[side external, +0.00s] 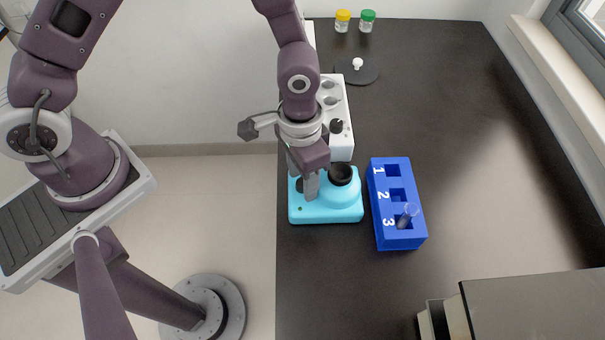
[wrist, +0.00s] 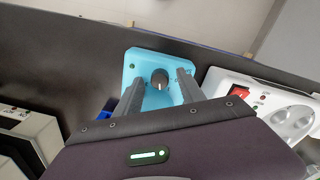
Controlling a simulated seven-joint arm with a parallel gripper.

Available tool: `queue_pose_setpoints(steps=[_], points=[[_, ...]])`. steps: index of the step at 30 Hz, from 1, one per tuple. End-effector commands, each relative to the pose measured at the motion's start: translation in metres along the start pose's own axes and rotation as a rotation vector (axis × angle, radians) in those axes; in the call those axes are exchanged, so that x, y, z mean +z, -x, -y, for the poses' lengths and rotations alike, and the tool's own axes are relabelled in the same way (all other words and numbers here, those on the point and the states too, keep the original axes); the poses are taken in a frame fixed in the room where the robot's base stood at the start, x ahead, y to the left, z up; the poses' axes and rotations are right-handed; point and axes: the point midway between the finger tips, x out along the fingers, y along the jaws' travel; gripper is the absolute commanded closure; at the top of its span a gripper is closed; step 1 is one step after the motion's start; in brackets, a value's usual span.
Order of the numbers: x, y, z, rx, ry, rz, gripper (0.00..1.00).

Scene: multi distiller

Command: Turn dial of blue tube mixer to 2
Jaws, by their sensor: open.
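The light blue tube mixer (side external: 330,207) stands on the black bench near its left edge, with a black cup (side external: 341,174) on top. In the wrist view the mixer (wrist: 139,70) has a dark round dial (wrist: 159,78) with a pale pointer mark; its numbers are too small to read. My gripper (side external: 309,190) is above the mixer's left part and partly hides the dial there. In the wrist view my gripper (wrist: 158,82) is open, one finger on each side of the dial, with gaps between. I cannot tell whether the fingertips are at dial height.
A blue rack (side external: 405,240) with slots 1, 2 and 3 stands right of the mixer; a clear tube (side external: 407,214) leans in slot 3. A white device (side external: 342,145) with a black knob stands behind the mixer. Grey equipment (side external: 530,305) occupies the front right.

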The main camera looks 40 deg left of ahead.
Motion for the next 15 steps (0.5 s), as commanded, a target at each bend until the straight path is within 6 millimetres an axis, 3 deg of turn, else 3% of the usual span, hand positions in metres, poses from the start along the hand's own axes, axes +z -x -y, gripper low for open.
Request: queue_pose_setpoints(steps=[4, 11, 15], points=[[-0.0001, 0.0004, 0.0001, 0.0, 0.0, -0.001, 0.54], [-0.0001, 0.0007, 0.0001, 0.0, 0.0, 0.0, 0.99], [-0.0001, 0.0008, 0.0, 0.0, -0.008, 0.0, 1.0]])
